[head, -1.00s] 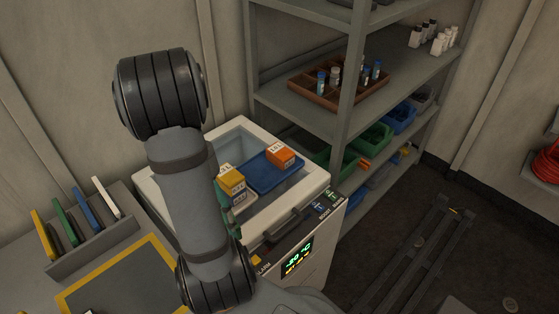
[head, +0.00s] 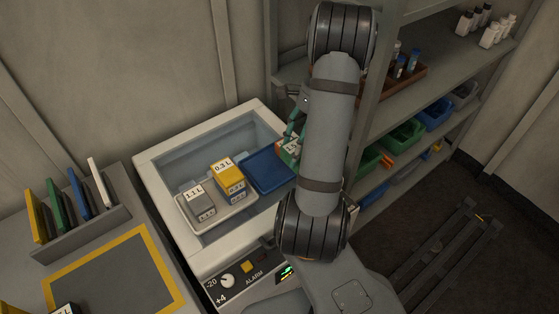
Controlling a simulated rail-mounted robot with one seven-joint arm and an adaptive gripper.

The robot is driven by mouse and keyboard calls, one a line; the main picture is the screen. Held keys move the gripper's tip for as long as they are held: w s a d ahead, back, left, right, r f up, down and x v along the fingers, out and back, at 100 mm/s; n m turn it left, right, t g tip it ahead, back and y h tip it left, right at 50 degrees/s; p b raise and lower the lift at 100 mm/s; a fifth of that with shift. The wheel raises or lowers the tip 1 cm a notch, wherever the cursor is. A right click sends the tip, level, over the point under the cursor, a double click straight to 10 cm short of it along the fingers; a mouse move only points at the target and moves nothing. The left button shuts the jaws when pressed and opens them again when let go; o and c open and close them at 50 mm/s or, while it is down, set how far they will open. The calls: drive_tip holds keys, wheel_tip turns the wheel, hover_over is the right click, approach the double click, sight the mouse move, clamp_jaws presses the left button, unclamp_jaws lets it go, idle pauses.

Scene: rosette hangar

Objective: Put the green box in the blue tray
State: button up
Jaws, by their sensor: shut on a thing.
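The green box (head: 287,152) with a white label shows beside my arm, at the right end of the blue tray (head: 262,174). My gripper (head: 292,139) is shut on it from above, partly hidden by my arm. I cannot tell whether the box touches the tray or hangs above it. The blue tray lies inside the open white chest (head: 157,166); its visible left part is bare. My arm covers the area to its right.
Left of the blue tray, a pale tray (head: 222,221) holds a grey box (head: 197,200) and a yellow box (head: 229,178). Shelving with bins (head: 402,138) and a brown rack (head: 420,80) stands close on the right. A bench with upright coloured panels (head: 75,205) is at left.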

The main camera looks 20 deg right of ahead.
drive_tip(key=w+a+f+p, duration=0.1)
drive_tip(key=w+a+f, duration=0.1)
drive_tip(key=w+a+f+p, duration=0.1)
drive_tip(key=w+a+f, duration=0.1)
drive_tip(key=w+a, duration=0.1)
drive_tip(key=w+a+f+p, duration=0.1)
drive_tip(key=w+a+f, duration=0.1)
drive_tip(key=w, duration=0.1)
drive_tip(key=shift+w+a+f, duration=0.2)
drive_tip(key=shift+f, duration=0.2)
drive_tip(key=shift+f+p, duration=1)
drive_tip(key=shift+f, duration=1.05)
drive_tip(key=o, duration=1)
drive_tip(key=shift+f, duration=0.1)
drive_tip(key=shift+c, duration=0.2)
drive_tip(key=shift+o, duration=0.2)
drive_tip(key=b+v, duration=0.2)
drive_tip(key=v, duration=1)
